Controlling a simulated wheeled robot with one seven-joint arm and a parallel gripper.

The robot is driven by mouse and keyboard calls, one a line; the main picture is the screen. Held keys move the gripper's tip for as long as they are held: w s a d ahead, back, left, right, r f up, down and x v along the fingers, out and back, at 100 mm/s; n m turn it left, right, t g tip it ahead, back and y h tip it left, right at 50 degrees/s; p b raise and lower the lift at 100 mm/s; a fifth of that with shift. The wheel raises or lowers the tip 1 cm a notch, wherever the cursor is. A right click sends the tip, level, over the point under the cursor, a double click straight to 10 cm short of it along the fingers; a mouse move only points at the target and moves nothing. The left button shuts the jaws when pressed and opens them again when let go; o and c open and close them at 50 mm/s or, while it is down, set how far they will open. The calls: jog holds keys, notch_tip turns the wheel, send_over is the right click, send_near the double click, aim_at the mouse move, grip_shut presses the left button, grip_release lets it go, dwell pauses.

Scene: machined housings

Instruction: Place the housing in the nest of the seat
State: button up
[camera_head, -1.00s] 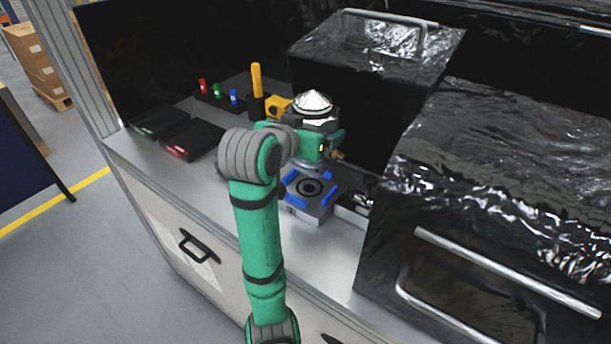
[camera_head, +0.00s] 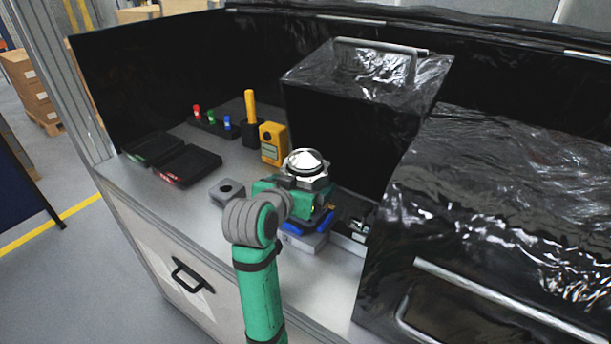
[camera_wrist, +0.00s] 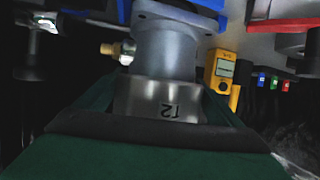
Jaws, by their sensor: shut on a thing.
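The housing is a silver machined part with a shiny domed top (camera_head: 306,163). In the wrist view its grey cylindrical body (camera_wrist: 165,52), flange and brass side fitting (camera_wrist: 112,49) show, with a marked flat below. My gripper (camera_head: 292,190) is shut around the housing's body and holds it upright over the seat. The seat (camera_head: 303,243) is a grey block with blue guides (camera_head: 322,222). The housing and gripper cover its nest. In the wrist view blue (camera_wrist: 115,8) shows right by the flange. I cannot tell whether the flange touches the seat floor.
A yellow device (camera_head: 273,143) and a yellow-handled tool (camera_head: 250,105) stand behind left. A grey block with a hole (camera_head: 228,191) and black trays (camera_head: 187,166) lie left. Black clamp-like hardware (camera_head: 357,224) sits close right of the seat. Large black boxes (camera_head: 470,190) bound the right.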

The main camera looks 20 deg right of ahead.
jog(key=shift+f, duration=0.75)
jog(key=o, duration=1.9)
jog(key=shift+f, duration=0.25)
jog(key=shift+r, duration=0.1)
jog(key=shift+r, duration=0.1)
jog(key=v, duration=1.2)
